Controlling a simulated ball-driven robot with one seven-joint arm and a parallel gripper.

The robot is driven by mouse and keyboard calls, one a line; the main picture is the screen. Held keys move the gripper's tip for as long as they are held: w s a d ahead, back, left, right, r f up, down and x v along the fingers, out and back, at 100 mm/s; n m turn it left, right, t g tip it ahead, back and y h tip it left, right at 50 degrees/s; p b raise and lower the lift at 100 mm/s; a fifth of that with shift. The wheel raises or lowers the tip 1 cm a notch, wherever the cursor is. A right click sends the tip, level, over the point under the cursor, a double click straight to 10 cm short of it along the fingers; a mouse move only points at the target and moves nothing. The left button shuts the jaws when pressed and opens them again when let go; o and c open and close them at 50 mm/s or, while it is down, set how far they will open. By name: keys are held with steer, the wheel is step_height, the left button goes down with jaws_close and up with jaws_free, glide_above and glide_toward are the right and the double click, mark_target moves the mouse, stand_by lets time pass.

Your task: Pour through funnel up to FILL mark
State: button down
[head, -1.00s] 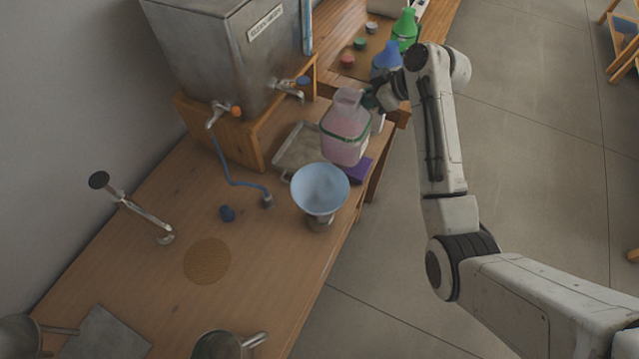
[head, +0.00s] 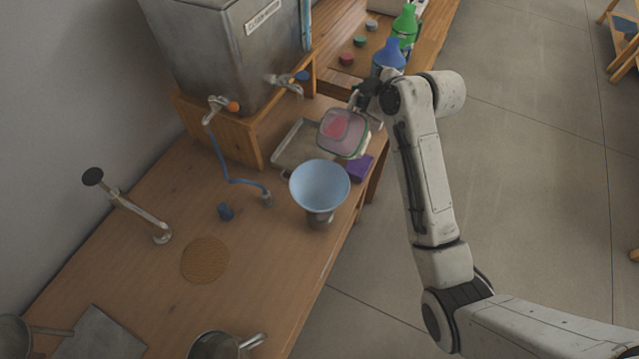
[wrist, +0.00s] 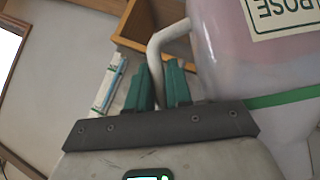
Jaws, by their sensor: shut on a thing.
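A clear jug (head: 342,133) of pink liquid with a green band is strongly tilted behind the light blue funnel (head: 319,185). Its neck is not visible in the head view. In the wrist view the jug (wrist: 235,70) fills the right side, its label upside down. My gripper (head: 364,98) is shut on the jug's handle; the teal fingers (wrist: 160,88) are on either side of the pale handle in the wrist view. The funnel sits upright in a metallic-looking vessel (head: 320,218), mostly hidden beneath it. I see no liquid stream and no FILL mark.
A steel tank (head: 225,60) with taps stands on a wooden stand behind. A tray (head: 288,150) and a purple block (head: 358,167) lie near the jug. Blue (head: 389,57) and green (head: 404,27) bottles stand further back.

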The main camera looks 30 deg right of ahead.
mark_target(356, 95)
steer(key=shift+s+a, duration=0.1)
steer(key=shift+a, duration=0.15)
steer(key=t+b, duration=0.1)
steer(key=b, duration=0.1)
steer(key=r+n+h+b, duration=0.1)
steer(key=b, duration=0.2)
steer(key=n+t+h+b, duration=0.1)
steer(key=b, duration=0.1)
steer(key=shift+s+a+r+t, duration=0.3)
steer(key=shift+a+r, duration=0.05)
steer(key=shift+r, duration=0.35)
steer(key=shift+s+a+r+n+t+h+b, duration=0.2)
steer(key=shift+n+t+h+b, duration=0.25)
steer(key=shift+b, duration=0.8)
steer(key=shift+s+a+r+n+t+h+b, duration=0.15)
steer(key=shift+a+r+n+t+b, duration=0.15)
steer(key=shift+r+b, duration=0.3)
steer(key=shift+s+a+r+n+t+h+b, duration=0.15)
steer(key=shift+r+t+b, duration=0.25)
steer(key=shift+b, duration=0.25)
stand_by(1.7)
steer(key=shift+s+a+r+n+t+b, duration=0.25)
steer(key=shift+s+a+r+n+b, duration=0.1)
steer(key=shift+s+a+r+n, duration=0.3)
stand_by(1.5)
